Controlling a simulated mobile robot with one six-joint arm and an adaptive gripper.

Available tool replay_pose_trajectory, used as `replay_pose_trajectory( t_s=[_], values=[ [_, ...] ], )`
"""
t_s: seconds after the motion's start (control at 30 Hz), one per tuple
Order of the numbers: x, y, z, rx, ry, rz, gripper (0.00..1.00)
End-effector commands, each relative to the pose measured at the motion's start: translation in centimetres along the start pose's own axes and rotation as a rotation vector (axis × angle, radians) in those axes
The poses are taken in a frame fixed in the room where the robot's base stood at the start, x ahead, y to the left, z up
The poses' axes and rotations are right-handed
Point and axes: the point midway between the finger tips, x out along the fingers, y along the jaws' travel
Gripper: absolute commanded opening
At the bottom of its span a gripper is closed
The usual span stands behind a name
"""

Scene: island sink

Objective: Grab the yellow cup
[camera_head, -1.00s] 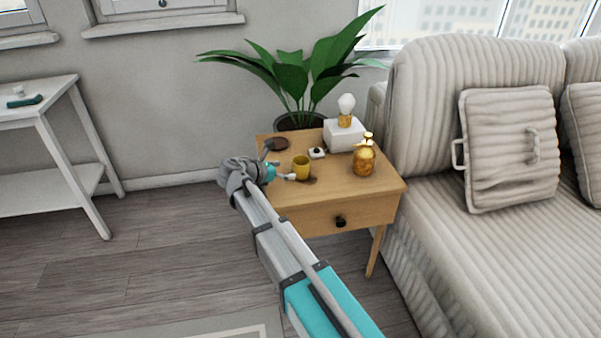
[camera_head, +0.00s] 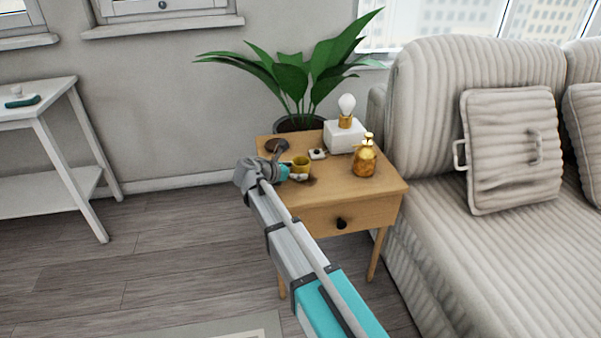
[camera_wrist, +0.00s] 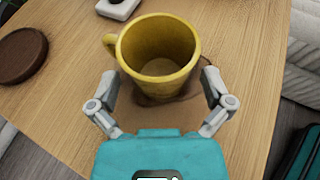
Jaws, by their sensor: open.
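The yellow cup (camera_head: 301,165) stands upright on the wooden side table (camera_head: 362,190). In the wrist view the cup (camera_wrist: 158,52) is just ahead of my gripper, with its open top visible and its handle on the left. My gripper (camera_wrist: 164,85) is open, with one finger at the left of the cup's lower part and one at the right. I cannot tell whether the fingers touch it. In the head view my gripper (camera_head: 299,174) is at the table's left side and partly hides the cup's base. A brown patch or coaster (camera_wrist: 175,95) lies under the cup.
A dark round coaster (camera_wrist: 22,55) lies left of the cup. A small white item (camera_head: 317,153), a bulb lamp on a white box (camera_head: 345,135) and a gold bottle (camera_head: 364,160) stand behind and right. A plant (camera_head: 297,75) is behind; a sofa (camera_head: 430,200) is right.

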Motion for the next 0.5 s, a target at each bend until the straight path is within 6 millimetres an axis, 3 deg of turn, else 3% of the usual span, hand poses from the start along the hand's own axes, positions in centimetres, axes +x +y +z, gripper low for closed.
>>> replay_pose_trajectory(
  t_s=[0.2, 0.5],
  values=[
    [1.9, 0.0, -0.1, 0.001, 0.000, -0.001, 1.00],
    [2.0, 0.0, 0.0, 0.000, 0.000, 0.000, 1.00]
  ],
)
